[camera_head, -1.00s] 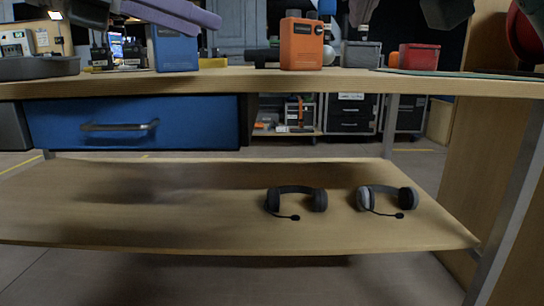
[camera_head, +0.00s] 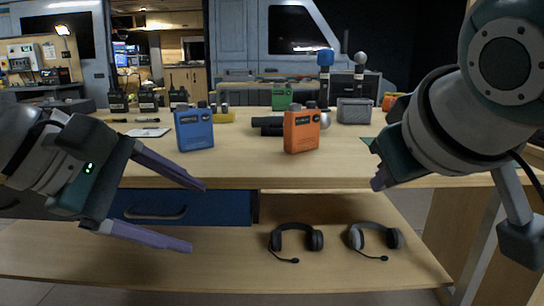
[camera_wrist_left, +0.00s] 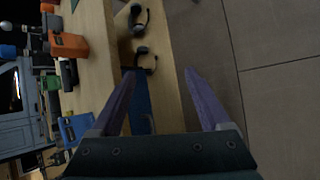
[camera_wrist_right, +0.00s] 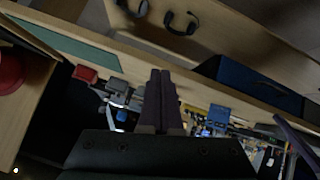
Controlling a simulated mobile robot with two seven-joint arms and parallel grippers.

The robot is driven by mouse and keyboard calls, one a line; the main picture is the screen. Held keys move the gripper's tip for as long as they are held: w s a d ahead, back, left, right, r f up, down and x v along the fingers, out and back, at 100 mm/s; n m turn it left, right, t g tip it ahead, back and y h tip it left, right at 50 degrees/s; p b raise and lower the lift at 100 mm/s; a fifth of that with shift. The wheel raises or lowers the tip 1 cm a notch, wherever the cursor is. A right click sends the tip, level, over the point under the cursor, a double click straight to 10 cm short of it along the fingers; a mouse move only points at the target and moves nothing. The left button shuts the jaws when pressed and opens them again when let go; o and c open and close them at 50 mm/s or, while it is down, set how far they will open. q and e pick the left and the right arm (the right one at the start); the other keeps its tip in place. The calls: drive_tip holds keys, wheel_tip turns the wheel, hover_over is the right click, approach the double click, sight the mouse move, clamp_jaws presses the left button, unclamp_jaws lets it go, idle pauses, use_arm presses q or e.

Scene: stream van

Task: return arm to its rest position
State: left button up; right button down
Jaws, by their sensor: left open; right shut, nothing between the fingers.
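My left gripper (camera_head: 198,215) is open and empty in front of the table's front edge, at the left of the head view. Its two purple fingers stand wide apart, and the left wrist view (camera_wrist_left: 160,75) shows nothing between them. My right gripper (camera_head: 376,184) is at the right of the head view, in front of the table edge and partly hidden behind its own wrist. In the right wrist view its fingers (camera_wrist_right: 161,75) are together with nothing between them.
A blue radio (camera_head: 194,130) and an orange radio (camera_head: 301,132) stand near the front of the tabletop (camera_head: 240,170). Two headsets, one dark (camera_head: 296,240) and one grey (camera_head: 375,238), lie on the lower shelf (camera_head: 200,262). A blue drawer (camera_head: 185,207) hangs under the table.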

use_arm(q)
drive_tip(key=s+a+r+m+g+y+p, duration=0.1)
drive_tip(key=s+a+r+m+y+p, duration=0.25)
drive_tip(key=s+r+m+p, duration=0.7)
drive_tip(key=s+a+r+m+g+y+p, duration=0.2)
drive_tip(key=s+a+r+m+y+p, duration=0.3)
drive_tip(key=s+r+p, duration=0.9)
use_arm(e)
drive_tip(key=s+d+r+m+g+y+p, duration=0.1)
drive_tip(key=s+d+r+g+p, duration=0.15)
drive_tip(key=s+r, duration=0.85)
drive_tip(key=s+d+r+g+p, duration=0.3)
drive_tip(key=s+r, duration=0.4)
drive_tip(key=s, duration=0.8)
use_arm(q)
wheel_tip(320, 180, up, 34)
drive_tip(key=s+d+m+h+p, duration=0.1)
drive_tip(key=p, duration=3.5)
drive_tip(key=shift+f+h, duration=0.25)
drive_tip(key=shift+h, duration=0.1)
use_arm(e)
wheel_tip(320, 180, up, 36)
drive_tip(key=shift+a+r+g, duration=0.15)
drive_tip(key=shift+g, duration=0.3)
